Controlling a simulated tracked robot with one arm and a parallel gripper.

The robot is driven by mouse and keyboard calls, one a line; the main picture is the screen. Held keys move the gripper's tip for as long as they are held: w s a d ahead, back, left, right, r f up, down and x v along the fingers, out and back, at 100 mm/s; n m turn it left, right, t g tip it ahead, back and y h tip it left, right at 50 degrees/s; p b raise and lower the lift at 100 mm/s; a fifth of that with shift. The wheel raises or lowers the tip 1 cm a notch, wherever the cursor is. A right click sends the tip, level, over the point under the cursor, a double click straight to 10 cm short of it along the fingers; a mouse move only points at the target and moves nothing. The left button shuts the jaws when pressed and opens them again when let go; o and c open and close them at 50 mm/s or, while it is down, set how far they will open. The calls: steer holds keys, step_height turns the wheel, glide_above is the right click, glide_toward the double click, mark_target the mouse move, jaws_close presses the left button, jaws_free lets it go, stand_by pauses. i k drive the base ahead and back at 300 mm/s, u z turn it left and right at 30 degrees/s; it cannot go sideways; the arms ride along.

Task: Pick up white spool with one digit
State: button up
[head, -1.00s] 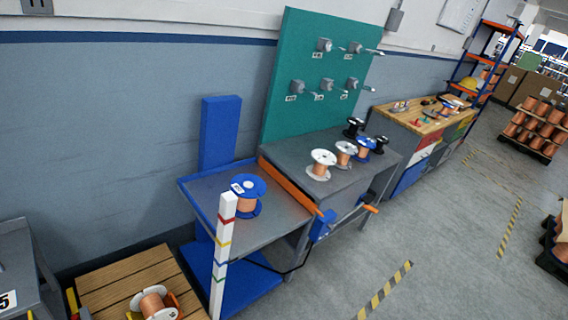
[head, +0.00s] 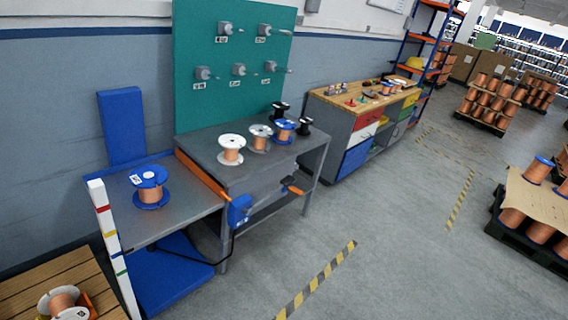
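A white spool (head: 231,149) wound with copper stands upright on the grey bench, leftmost of the spools there. A paler grey-white spool (head: 261,138) stands just right of it. Any digit on them is too small to read. A blue spool (head: 284,130) and black spools (head: 304,126) stand farther right on the bench. A large blue spool (head: 149,186) with a white label stands on the lower metal table at left. Another white-flanged spool (head: 63,303) lies at the bottom left. My gripper is not in view.
A green panel (head: 232,80) with several pegs rises behind the bench (head: 205,143). A white post with coloured bands (head: 112,245) stands in front of the lower table. Pallets of copper spools (head: 492,100) stand at right. The grey floor (head: 390,240) is open.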

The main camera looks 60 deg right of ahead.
mark_target(232, 143)
steer(key=z, duration=1.25)
steer(key=i, duration=1.55)
steer(key=u, duration=0.3)
steer(key=i, duration=1.05)
steer(key=u, duration=0.6)
